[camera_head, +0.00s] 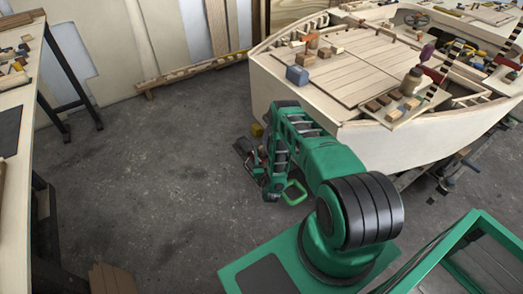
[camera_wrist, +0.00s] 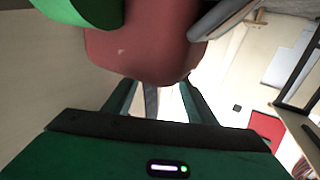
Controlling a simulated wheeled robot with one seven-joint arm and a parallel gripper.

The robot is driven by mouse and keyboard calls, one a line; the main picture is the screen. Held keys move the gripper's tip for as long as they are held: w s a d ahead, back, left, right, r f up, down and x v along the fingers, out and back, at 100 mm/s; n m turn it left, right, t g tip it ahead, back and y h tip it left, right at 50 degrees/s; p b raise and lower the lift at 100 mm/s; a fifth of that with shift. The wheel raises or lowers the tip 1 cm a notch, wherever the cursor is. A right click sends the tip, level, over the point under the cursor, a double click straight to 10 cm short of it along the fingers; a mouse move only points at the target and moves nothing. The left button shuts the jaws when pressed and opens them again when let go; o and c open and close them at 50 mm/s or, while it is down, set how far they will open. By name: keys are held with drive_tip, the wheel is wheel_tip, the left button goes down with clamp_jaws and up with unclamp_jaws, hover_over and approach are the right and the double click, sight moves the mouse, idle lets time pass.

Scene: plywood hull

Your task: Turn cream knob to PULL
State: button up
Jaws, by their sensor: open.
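I cannot make out a cream knob or a PULL marking in either view. My gripper (camera_wrist: 158,84) is open in the wrist view, its two green fingers apart and no object clearly held between them. A large, rounded, dull red thing (camera_wrist: 140,48) fills the upper middle of that view, close to the fingertips and partly behind them. I cannot tell what it is or whether the fingers touch it. In the head view my arm is folded down beside the hull, and the fingers cannot be made out there.
The plywood hull (camera_head: 360,140) stands right of my arm, with a blue block (camera_head: 297,75), a jar (camera_head: 411,81) and several wooden blocks on its deck. A workbench (camera_head: 22,110) runs along the left. The grey floor (camera_head: 160,175) between them is largely clear.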

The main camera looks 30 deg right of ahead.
sight(263, 151)
drive_tip(key=shift+x, duration=1.5)
drive_tip(key=c, duration=1.1)
drive_tip(key=shift+o, duration=0.3)
